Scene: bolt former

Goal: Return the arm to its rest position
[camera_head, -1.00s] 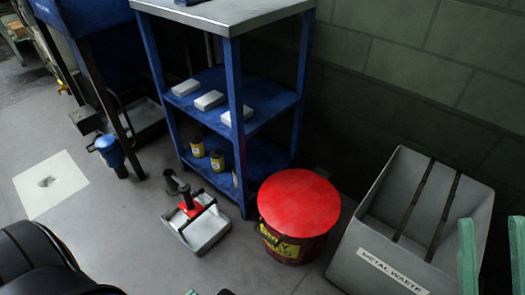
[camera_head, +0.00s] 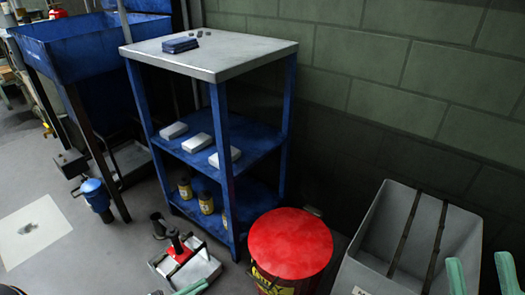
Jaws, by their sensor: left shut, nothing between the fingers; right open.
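My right gripper (camera_head: 481,264) shows its two green fingers at the lower right edge. They are apart, with nothing between them, in front of the grey waste bin. My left gripper (camera_head: 190,287) only just shows at the bottom edge as a green fingertip, below the grey tray with the red part. It is shut and holds nothing. Most of both arms is out of view.
A blue shelf unit (camera_head: 217,75) with a grey top stands at the centre. A red-lidded drum (camera_head: 290,238) and the grey waste bin (camera_head: 375,277) stand right of it. A tray with a red part (camera_head: 183,255) lies on the floor. Floor at left is mostly clear.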

